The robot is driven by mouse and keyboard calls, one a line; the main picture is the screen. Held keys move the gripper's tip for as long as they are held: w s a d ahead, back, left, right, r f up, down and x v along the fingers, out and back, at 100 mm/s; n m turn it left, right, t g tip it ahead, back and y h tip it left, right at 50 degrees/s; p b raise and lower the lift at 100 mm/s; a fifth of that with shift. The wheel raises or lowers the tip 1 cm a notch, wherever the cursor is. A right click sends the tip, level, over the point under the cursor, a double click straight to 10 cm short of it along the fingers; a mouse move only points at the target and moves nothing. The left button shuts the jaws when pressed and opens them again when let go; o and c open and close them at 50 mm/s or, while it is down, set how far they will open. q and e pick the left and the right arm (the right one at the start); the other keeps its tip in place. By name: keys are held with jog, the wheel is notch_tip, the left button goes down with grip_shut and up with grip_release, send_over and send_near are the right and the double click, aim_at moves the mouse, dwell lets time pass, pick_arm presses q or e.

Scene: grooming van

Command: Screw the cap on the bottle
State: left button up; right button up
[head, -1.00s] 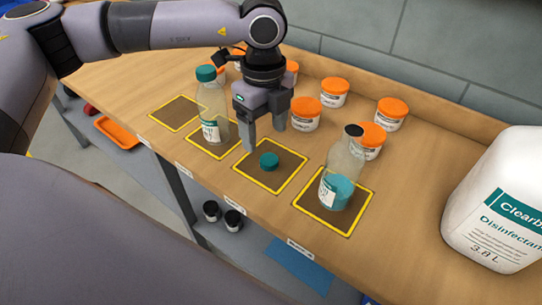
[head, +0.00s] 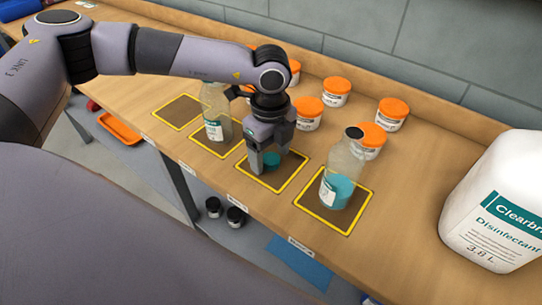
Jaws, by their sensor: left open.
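A small teal cap (head: 271,161) lies on the third yellow-edged square from the left. My left gripper (head: 269,162) is open and pointing down over that square, its fingers around the cap, which is partly hidden by them. I cannot tell whether they touch it. A clear bottle (head: 343,175) with teal liquid and a dark top stands upright on the fourth square, right of my gripper. I cannot tell whether the dark top is a cap or the bottle's mouth. Another clear bottle (head: 215,118) stands on the second square, its top hidden behind my arm. My right gripper is not in view.
Several white jars with orange lids, one here (head: 336,91), stand behind the squares. A big white disinfectant jug (head: 495,205) stands at the right. The first square (head: 178,112) is empty. An orange tray (head: 119,128) lies below the bench, left.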

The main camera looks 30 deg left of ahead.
aim_at(271, 158)
pick_arm(q)
jog(key=shift+f, duration=0.1)
jog(key=c, duration=1.1)
notch_tip(271, 158, up, 20)
jog(key=shift+r+b, duration=0.1)
jog(key=shift+b, duration=0.7)
